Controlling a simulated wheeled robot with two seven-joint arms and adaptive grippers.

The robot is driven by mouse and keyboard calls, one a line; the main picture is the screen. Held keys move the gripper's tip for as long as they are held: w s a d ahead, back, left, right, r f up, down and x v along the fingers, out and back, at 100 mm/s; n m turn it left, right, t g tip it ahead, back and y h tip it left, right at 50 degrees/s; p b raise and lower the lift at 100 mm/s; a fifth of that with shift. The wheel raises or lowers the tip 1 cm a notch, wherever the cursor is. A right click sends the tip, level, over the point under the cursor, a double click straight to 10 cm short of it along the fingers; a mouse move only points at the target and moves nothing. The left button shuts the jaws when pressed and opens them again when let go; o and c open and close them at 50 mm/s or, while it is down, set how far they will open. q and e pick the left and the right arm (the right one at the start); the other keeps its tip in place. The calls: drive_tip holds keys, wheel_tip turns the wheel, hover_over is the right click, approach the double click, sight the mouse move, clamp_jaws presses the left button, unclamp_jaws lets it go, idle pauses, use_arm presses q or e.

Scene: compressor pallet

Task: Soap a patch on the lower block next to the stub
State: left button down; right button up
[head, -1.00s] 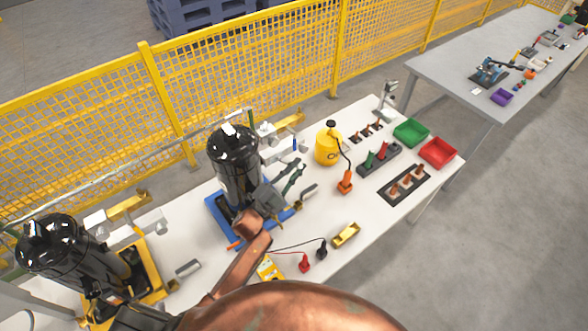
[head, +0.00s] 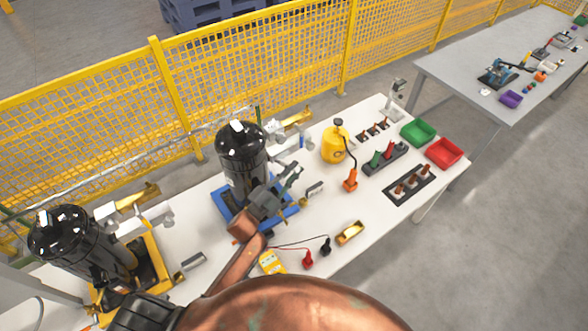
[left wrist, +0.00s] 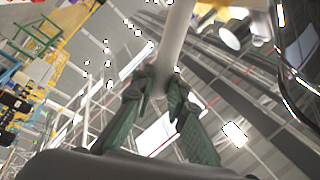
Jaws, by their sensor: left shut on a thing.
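My left gripper (head: 290,178) reaches over the blue base (head: 222,207) of the right black compressor (head: 241,158), beside its front right side. In the left wrist view its green fingers (left wrist: 160,105) are shut on a pale rod (left wrist: 177,35), which runs up out of the picture. Pale blocks (head: 277,136) with fittings stand just behind the gripper. I cannot tell which is the lower block, and the stub is too small or hidden to make out. My right gripper is not in view.
A second black compressor (head: 75,243) stands at left on a yellow base (head: 152,262). A yellow canister (head: 334,146), an orange tool (head: 350,181), a meter (head: 270,262), a brass tray (head: 350,233) and green (head: 418,132) and red (head: 443,152) bins share the white table (head: 322,215).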

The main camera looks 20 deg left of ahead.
use_arm(q)
drive_tip(key=shift+s+d+p, duration=0.3)
drive_tip(key=shift+s+d, duration=0.6)
drive_tip(key=shift+d, duration=0.25)
drive_tip(key=shift+s+d+p, duration=0.25)
drive_tip(key=shift+s+d, duration=0.6)
drive_tip(key=shift+d, duration=0.35)
drive_tip(key=shift+s+d, duration=0.95)
drive_tip(key=shift+d, duration=0.15)
